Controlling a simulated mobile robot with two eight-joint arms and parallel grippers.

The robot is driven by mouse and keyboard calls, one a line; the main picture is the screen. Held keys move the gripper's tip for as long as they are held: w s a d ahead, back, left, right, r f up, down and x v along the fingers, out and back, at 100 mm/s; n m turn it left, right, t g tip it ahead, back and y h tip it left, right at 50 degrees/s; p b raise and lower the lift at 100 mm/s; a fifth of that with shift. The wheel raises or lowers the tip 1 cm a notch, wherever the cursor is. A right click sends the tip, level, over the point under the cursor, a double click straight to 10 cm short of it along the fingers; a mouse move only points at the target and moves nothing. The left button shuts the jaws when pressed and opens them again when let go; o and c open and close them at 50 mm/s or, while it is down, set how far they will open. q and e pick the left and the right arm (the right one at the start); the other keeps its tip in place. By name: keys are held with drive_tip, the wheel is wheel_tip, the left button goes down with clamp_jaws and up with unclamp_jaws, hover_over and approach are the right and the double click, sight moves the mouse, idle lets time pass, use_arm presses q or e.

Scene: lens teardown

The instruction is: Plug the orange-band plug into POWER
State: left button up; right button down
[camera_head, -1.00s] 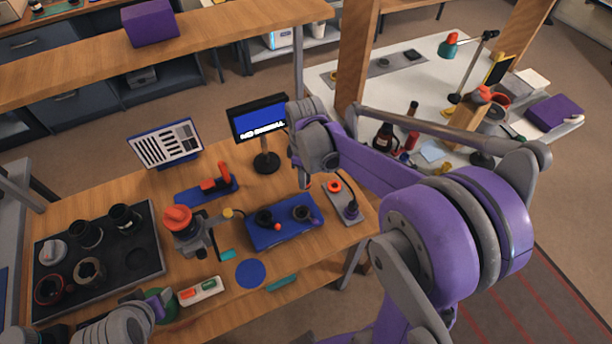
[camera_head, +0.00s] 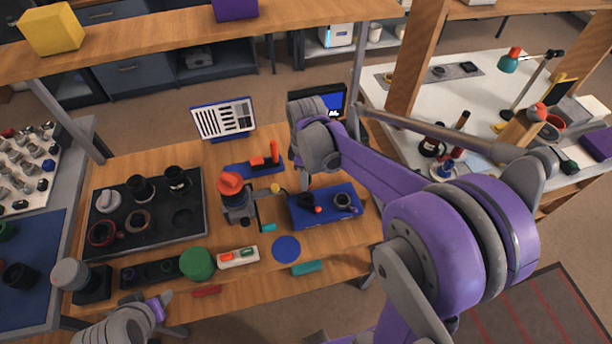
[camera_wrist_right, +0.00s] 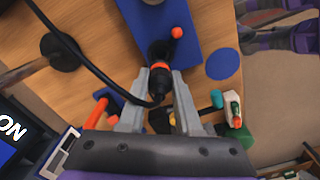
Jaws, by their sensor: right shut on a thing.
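My right gripper (camera_wrist_right: 161,82) is shut on the black orange-band plug (camera_wrist_right: 158,86) in the right wrist view. The orange band shows between the fingertips, and a black cable curves away to the upper left. Beyond the plug is a blue mat (camera_wrist_right: 152,15) with a small red ball; I cannot tell whether the plug touches anything there. In the head view my right gripper (camera_head: 304,180) is mostly hidden by its arm, by the blue mat (camera_head: 330,216). No POWER label is readable. My left gripper (camera_head: 160,304) is at the lower left, its jaws unclear.
A black tray (camera_head: 150,236) with several lens parts lies on the left of the wooden table. A red-topped stand (camera_head: 232,190), a green cylinder (camera_head: 197,263), a white button box (camera_head: 238,258) and a monitor (camera_head: 333,101) stand around the mat. A blue disc (camera_head: 286,249) lies in front.

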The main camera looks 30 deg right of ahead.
wheel_tip(320, 180, down, 4)
drive_tip(key=shift+s+r+b, duration=0.1)
drive_tip(key=shift+r+b, duration=0.15)
drive_tip(key=shift+b, duration=0.5)
drive_tip(key=shift+f+b, duration=0.55)
drive_tip(key=shift+f, duration=0.3)
use_arm(q)
drive_tip(key=f, duration=0.1)
drive_tip(key=s+f, duration=0.1)
drive_tip(key=f, duration=0.2)
drive_tip(key=shift+s, duration=0.35)
drive_tip(key=shift+r, duration=0.1)
drive_tip(key=shift+f, duration=0.2)
drive_tip(key=shift+s+f+b, duration=0.35)
drive_tip(key=shift+f+b, duration=0.45)
drive_tip(key=shift+f, duration=0.1)
use_arm(e)
drive_tip(key=shift+f, duration=0.9)
drive_tip(key=c, duration=0.5)
unclamp_jaws()
